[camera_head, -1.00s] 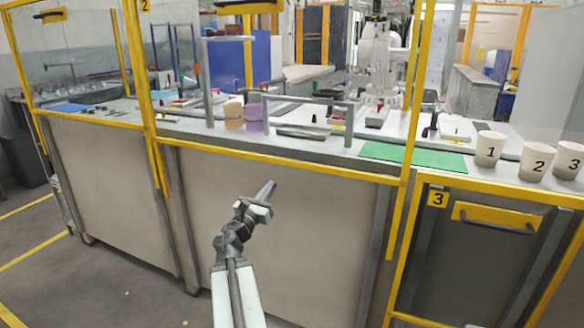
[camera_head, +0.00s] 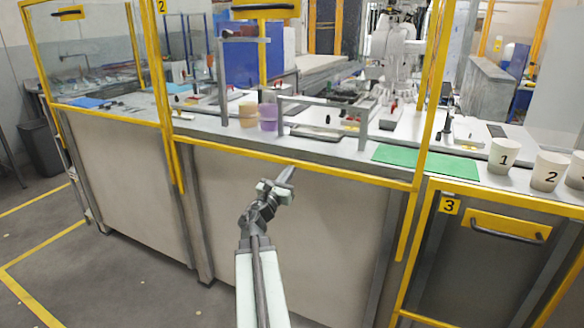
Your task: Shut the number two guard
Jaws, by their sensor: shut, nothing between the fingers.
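The number 2 label (camera_head: 161,6) is on the yellow post at the upper left of the middle bay. A yellow plate with a dark handle (camera_head: 265,11) is at the top edge of that bay, partly cut off by the picture. The bay has a yellow frame (camera_head: 290,160) along its lower edge. I cannot tell clearly whether a clear pane fills it. My gripper (camera_head: 288,176) is shut and empty, in front of the bay's lower frame and well below the handle, apart from it in the picture.
Guard 3's dark panel with a yellow handle plate (camera_head: 505,227) is low at the right. Numbered white cups (camera_head: 503,157), a green mat (camera_head: 425,161) and purple and tan cups are on the counter. Another handled guard (camera_head: 68,13) is at the left. Floor is free at lower left.

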